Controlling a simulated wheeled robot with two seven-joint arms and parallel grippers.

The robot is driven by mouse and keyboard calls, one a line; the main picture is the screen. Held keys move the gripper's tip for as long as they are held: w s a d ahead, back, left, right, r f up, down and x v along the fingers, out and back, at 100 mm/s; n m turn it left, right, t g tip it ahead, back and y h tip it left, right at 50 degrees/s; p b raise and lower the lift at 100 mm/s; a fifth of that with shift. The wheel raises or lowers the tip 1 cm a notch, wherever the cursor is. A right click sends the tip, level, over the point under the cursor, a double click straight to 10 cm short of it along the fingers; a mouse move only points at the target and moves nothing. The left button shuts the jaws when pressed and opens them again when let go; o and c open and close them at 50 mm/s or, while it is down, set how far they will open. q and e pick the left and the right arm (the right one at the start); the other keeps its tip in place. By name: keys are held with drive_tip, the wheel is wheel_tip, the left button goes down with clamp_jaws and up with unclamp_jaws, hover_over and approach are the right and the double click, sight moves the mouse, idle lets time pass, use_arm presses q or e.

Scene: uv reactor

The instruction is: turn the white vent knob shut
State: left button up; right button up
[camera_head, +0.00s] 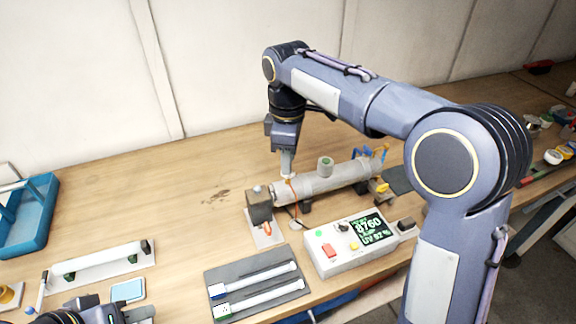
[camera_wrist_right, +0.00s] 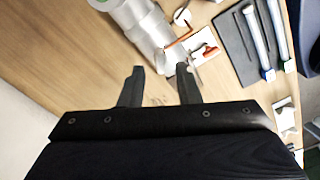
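The reactor is a grey horizontal tube (camera_head: 325,182) on the table, with a green-topped port. A small white piece, apparently the vent knob (camera_head: 287,177), shows at its left part, right under my right gripper (camera_head: 287,165). In the right wrist view the fingers of my right gripper (camera_wrist_right: 159,88) are apart, with the pale end of the reactor tube (camera_wrist_right: 150,32) just beyond them. I cannot tell whether they touch the knob; it is not clear in that view. My left gripper (camera_head: 112,314) is cut off at the bottom left edge, and its fingers are unclear.
A white control box (camera_head: 332,262) with a lit display stands in front of the reactor. A dark mat (camera_head: 240,275) with two white tubes lies left of it. A white rack (camera_head: 100,264) and blue crate (camera_head: 42,234) are at the left. The table behind is mostly clear.

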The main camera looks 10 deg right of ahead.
drive_tip(key=shift+f, duration=1.4)
clamp_jaws()
